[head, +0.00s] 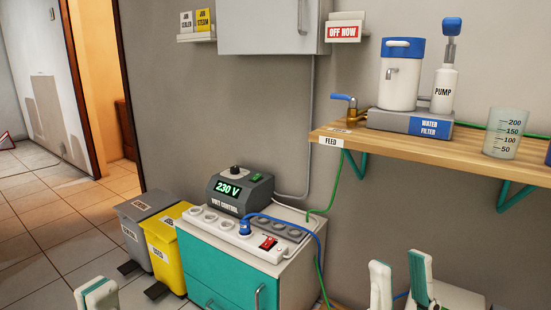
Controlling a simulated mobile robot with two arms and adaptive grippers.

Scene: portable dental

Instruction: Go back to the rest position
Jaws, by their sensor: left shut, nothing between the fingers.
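My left gripper (97,293) shows at the bottom left edge, in front of the bins and above the tiled floor. Its white and green fingers are together with nothing between them. My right gripper (400,277) shows at the bottom right, below the wooden shelf. Its two upright fingers stand apart and no object is visible between them. Both grippers are partly cut off by the lower edge of the head view.
A teal cabinet (225,268) carries a 230 V voltage control box (238,192) and a power strip (235,232). Grey (137,225) and yellow (168,246) bins stand beside it. A wooden shelf (470,155) holds a water filter (409,122). Open floor lies left, by a doorway.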

